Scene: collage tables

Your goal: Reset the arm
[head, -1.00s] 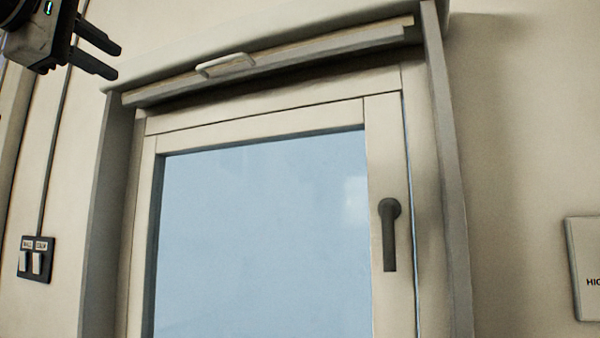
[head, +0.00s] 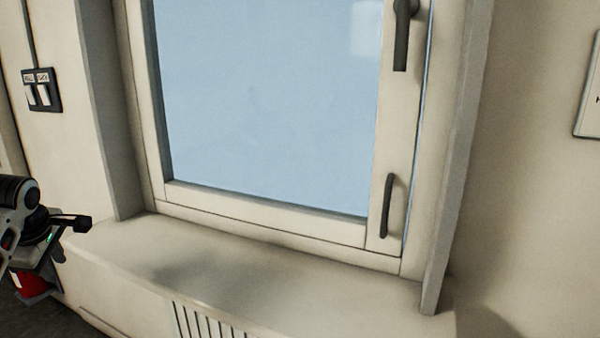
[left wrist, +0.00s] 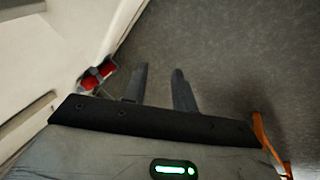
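My left gripper (head: 76,238) is at the left edge of the head view, in front of the left end of the window sill. In the left wrist view its two dark fingers (left wrist: 159,80) stand apart with nothing between them, over a grey floor. The gripper is open and empty. My right gripper is in neither view.
A closed window (head: 265,100) with a dark handle (head: 400,38) stands above a bare sill (head: 240,262). A red object (head: 30,284) is low behind my left arm; red also shows by the wall (left wrist: 98,74) in the left wrist view. Switches (head: 42,90) are on the left wall.

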